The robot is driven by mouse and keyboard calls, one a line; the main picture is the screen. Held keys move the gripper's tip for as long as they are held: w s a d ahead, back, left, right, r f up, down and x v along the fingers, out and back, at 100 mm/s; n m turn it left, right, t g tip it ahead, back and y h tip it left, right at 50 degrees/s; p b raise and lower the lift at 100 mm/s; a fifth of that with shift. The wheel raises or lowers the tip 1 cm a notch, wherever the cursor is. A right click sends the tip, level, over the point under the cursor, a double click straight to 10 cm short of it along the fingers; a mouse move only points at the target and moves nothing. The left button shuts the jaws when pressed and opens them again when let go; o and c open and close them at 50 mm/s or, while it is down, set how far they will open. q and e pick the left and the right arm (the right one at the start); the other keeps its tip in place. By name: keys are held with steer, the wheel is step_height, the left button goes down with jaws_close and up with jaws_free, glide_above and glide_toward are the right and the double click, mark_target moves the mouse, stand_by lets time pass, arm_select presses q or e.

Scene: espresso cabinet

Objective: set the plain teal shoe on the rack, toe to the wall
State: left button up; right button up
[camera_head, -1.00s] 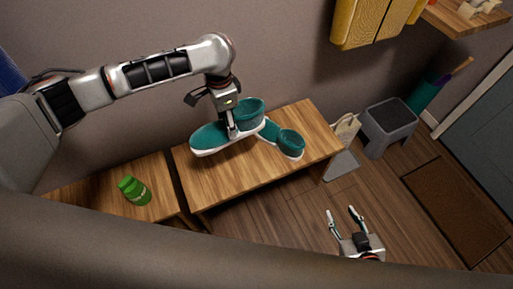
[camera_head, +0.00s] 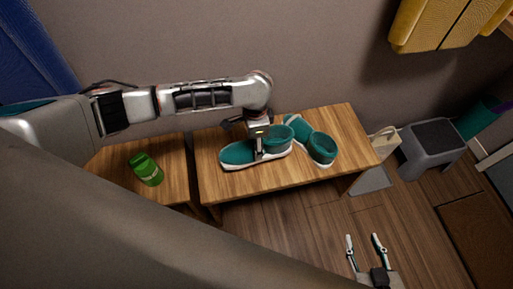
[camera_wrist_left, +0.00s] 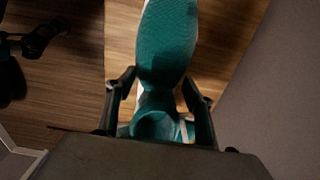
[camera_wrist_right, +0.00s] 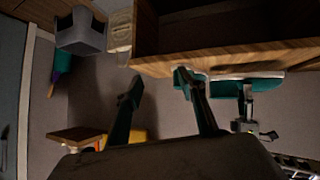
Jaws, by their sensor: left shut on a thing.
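Two teal shoes with white soles show at the rack, a wooden bench (camera_head: 255,183) against the wall. My left gripper (camera_head: 259,155) is shut on one teal shoe (camera_head: 238,153), whose toe points left, along the wall. This shoe is at or just above the rack top; I cannot tell if it touches. It fills the left wrist view (camera_wrist_left: 165,45) between the fingers. The other teal shoe (camera_head: 322,149) stands to its right, toe toward the wall. Which one is plain I cannot tell. My right gripper (camera_head: 362,238) is open and empty over the floor in front.
A green can (camera_head: 147,170) stands on a lower wooden surface (camera_head: 178,172) left of the rack. The rack's front right is clear.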

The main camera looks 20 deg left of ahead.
arm_select(q)
steer(key=f, duration=0.2)
steer(key=f+b, duration=0.1)
steer(key=shift+s+f, duration=0.2)
steer(key=shift+s, duration=0.05)
steer(key=shift+w+f, duration=0.2)
steer(key=shift+f, duration=0.15)
steer(key=shift+c, duration=0.6)
steer(key=shift+r, duration=0.15)
steer(key=o, duration=1.4)
steer(key=shift+o, duration=0.2)
arm_select(e)
steer(key=shift+w+a+f, duration=0.1)
steer(key=shift+a, duration=0.25)
